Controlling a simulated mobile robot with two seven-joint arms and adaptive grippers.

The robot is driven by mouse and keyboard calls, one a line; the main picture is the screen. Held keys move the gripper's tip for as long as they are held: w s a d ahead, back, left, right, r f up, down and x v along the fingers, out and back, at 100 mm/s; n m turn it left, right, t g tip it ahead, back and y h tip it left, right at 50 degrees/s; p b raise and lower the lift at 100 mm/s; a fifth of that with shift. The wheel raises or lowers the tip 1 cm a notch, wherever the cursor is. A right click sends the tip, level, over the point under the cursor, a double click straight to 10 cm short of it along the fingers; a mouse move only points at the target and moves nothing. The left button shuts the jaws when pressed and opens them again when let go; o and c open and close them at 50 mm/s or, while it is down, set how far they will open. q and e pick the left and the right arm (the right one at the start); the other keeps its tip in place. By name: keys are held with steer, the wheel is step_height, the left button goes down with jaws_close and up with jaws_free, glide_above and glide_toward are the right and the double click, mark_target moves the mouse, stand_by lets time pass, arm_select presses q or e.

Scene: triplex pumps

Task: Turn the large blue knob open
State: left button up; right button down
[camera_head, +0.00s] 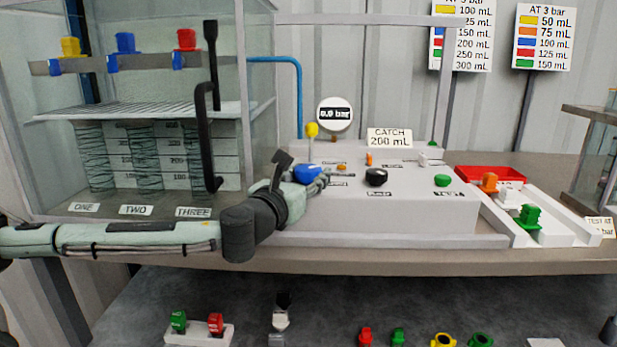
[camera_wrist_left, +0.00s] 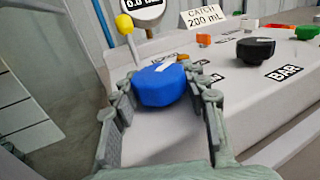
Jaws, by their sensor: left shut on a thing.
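The large blue knob (camera_head: 307,174) sits on the left part of the pale console (camera_head: 420,205). In the left wrist view the blue knob (camera_wrist_left: 160,84) fills the middle, with a white mark on its top. My left gripper (camera_head: 316,181) reaches it from the left front. In the left wrist view its fingers (camera_wrist_left: 158,95) stand on both sides of the knob, the tips at the knob's sides, shut on it.
A black knob (camera_head: 376,177) and a green knob (camera_head: 442,181) sit farther right on the console. A yellow-topped lever (camera_head: 312,131) and a gauge (camera_head: 335,115) stand behind the blue knob. A glass cabinet with a black handle (camera_head: 207,140) stands left, close to my left arm.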

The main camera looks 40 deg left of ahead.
mark_target(308, 168)
stand_by(0.3)
arm_select(q)
steer(key=o, duration=1.2)
step_height(308, 168, up, 10)
